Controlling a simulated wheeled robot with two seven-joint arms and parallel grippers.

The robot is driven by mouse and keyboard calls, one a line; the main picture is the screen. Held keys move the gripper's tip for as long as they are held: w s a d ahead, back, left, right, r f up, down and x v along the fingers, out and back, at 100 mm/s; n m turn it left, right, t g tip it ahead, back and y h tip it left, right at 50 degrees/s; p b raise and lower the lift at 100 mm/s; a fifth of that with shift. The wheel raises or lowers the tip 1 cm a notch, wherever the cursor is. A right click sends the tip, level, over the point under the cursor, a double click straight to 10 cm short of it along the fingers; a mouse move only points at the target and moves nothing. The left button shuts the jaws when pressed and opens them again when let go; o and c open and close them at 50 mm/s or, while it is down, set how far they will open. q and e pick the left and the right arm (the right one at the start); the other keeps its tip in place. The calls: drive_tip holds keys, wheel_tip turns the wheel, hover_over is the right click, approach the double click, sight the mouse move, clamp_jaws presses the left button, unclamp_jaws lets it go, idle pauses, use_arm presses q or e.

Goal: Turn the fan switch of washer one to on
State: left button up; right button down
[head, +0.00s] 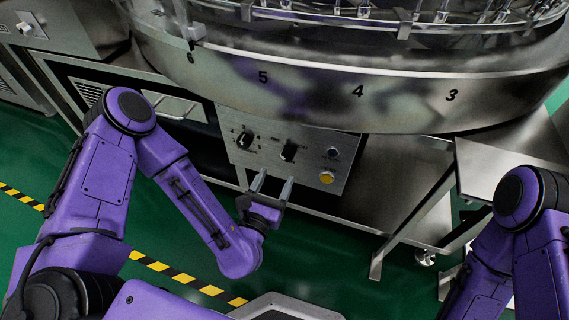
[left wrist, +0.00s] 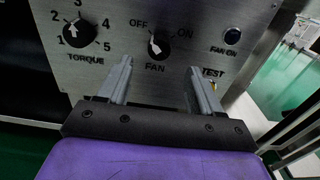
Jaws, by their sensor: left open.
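The washer's steel control panel (head: 295,160) sits below the round drum. Its black fan switch (head: 289,151) also shows in the left wrist view (left wrist: 159,45), between the OFF and ON labels. Its white mark seems to lean left of upright, toward OFF. My left gripper (head: 272,181) is open and empty, just below and in front of the switch. In the left wrist view its fingers (left wrist: 160,66) spread left and right below the switch, apart from it. My right arm shows at the right edge of the head view; its gripper is out of view.
A torque knob (left wrist: 78,33) is left of the fan switch. A dark FAN ON lamp (left wrist: 232,37) is to the right, above a yellow test button (head: 327,177). The drum (head: 310,90) overhangs the panel. A steel table (head: 510,165) stands to the right.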

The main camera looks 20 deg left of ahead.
sight(285, 159)
use_arm(q)
drive_tip(key=w, duration=0.7)
drive_tip(key=shift+w+d+b, duration=0.15)
drive_tip(key=shift+w+b, duration=0.15)
drive_tip(key=shift+b, duration=0.05)
drive_tip(key=c, duration=1)
